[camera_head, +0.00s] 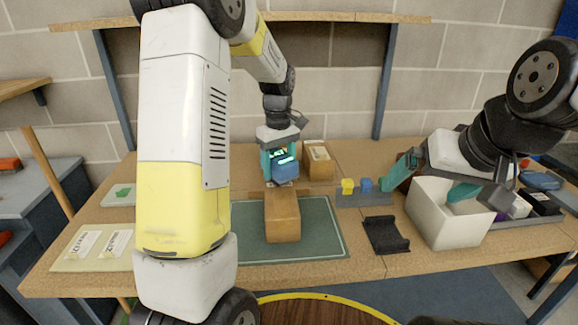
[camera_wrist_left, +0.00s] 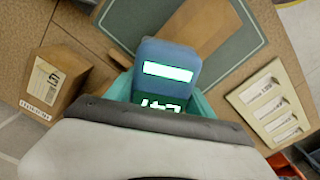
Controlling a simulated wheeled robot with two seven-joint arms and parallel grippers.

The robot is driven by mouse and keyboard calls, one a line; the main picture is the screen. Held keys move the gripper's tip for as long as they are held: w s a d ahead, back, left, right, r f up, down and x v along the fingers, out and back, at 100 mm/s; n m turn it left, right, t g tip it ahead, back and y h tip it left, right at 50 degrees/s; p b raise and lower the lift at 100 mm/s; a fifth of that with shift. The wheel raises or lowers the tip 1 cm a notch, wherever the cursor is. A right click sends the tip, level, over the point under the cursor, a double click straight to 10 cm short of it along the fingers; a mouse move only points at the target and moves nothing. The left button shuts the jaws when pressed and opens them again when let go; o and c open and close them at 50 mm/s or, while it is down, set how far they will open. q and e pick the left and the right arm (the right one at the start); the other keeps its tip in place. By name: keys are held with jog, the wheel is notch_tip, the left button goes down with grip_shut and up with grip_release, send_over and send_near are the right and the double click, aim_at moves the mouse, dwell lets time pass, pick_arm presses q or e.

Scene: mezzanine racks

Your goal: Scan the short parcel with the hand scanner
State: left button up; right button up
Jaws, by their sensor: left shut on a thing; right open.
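My left gripper (camera_head: 280,160) is shut on the blue hand scanner (camera_head: 285,171), above the far end of a brown parcel (camera_head: 283,217) on the green mat (camera_head: 320,235). In the left wrist view the scanner (camera_wrist_left: 166,72) shows a lit bar and lit digits, and the parcel (camera_wrist_left: 207,22) is partly hidden behind it. A second brown parcel (camera_head: 319,162) stands behind, right of the gripper; a label shows on it in the left wrist view (camera_wrist_left: 62,82). I cannot tell for certain which parcel is the short one. My right gripper (camera_head: 434,178) is open around the white bin's upper area.
The white bin (camera_head: 445,228) stands right of a black cradle (camera_head: 385,236). Labelled cards (camera_head: 90,247) lie at left. A tray at right holds several items.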

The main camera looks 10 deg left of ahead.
aim_at(279, 156)
pick_arm(q)
jog(key=shift+r, duration=2.25)
